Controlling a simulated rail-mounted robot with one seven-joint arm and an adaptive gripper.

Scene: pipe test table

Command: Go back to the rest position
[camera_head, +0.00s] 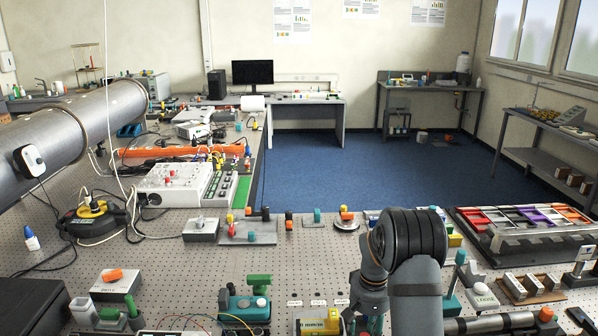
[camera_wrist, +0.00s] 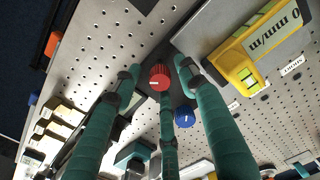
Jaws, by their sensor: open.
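My gripper (camera_wrist: 158,82) shows in the wrist view as several long teal fingers with dark joints. The fingers are spread apart and nothing is held between them. A red knob (camera_wrist: 160,77) and a blue knob (camera_wrist: 184,116) show between and beside the fingers; I cannot tell whether any finger touches them. In the head view my grey arm stands over the front right of the perforated table (camera_head: 310,262), and its dark round joint hides what lies behind it. The gripper itself is not clearly visible there.
A yellow instrument (camera_wrist: 250,48) lies right of the fingers in the wrist view. In the head view, a tray with coloured dividers (camera_head: 500,235) is at right, a large pipe (camera_head: 55,135) at left, and a white control box (camera_head: 172,183) behind. The table's centre is fairly clear.

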